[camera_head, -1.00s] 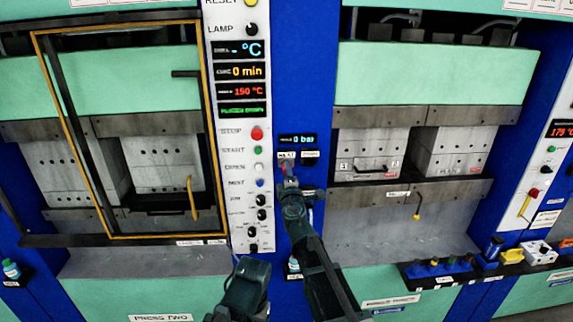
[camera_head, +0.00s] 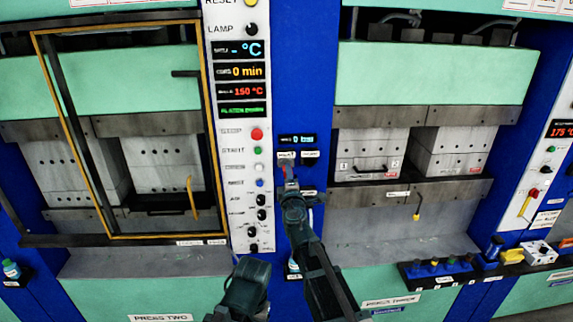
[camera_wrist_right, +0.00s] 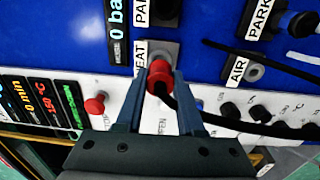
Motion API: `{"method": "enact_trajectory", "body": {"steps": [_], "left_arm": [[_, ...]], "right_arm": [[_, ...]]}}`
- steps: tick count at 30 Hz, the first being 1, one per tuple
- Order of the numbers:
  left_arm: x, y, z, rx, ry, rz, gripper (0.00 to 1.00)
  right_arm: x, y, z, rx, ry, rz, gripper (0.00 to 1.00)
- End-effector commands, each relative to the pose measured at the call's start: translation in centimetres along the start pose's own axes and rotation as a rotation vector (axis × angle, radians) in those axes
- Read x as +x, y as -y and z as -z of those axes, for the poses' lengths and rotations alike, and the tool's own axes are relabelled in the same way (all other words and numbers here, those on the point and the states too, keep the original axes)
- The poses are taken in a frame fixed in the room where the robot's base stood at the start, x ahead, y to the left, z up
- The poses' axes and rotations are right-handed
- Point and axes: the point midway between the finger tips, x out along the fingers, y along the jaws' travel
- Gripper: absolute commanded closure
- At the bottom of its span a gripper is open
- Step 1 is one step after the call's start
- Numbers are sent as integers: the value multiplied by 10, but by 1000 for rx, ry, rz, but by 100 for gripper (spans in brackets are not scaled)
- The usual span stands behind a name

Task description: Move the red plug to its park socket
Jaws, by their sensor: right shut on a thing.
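The red plug (camera_wrist_right: 158,76) is between the fingertips of my right gripper (camera_wrist_right: 155,88), which is shut on it. A black cable trails from the plug to the right. The plug is in front of the grey plate beside a partly hidden label ending in "EAT"; I cannot tell whether it is seated or just clear. A dark socket (camera_wrist_right: 166,12) with a cut-off label starting "PA" lies directly above in the wrist view. In the head view my right gripper (camera_head: 291,190) is below the small panel, with the red plug (camera_head: 289,173) at its tip.
In the wrist view an AIR socket (camera_wrist_right: 254,72) and a blue plug (camera_wrist_right: 298,23) by a PARK label are to the right, with cables nearby. A red button (camera_wrist_right: 96,104) is at the left. Press two's open guard frame (camera_head: 122,238) stands left of my arm.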

Motion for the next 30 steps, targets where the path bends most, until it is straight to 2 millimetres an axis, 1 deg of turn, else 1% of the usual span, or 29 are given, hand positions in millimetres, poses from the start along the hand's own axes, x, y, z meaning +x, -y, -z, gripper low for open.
{"method": "enact_trajectory", "body": {"steps": [8, 24, 30], "left_arm": [[0, 0, 0, 0, 0, 0, 29], [0, 0, 0, 0, 0, 0, 29], [0, 0, 0, 0, 0, 0, 29]], "right_arm": [[-5, 0, 0, 0, 0, 0, 100], [-36, -1, 0, 0, 0, 0, 100], [-41, -1, 0, 0, 0, 0, 100]]}}
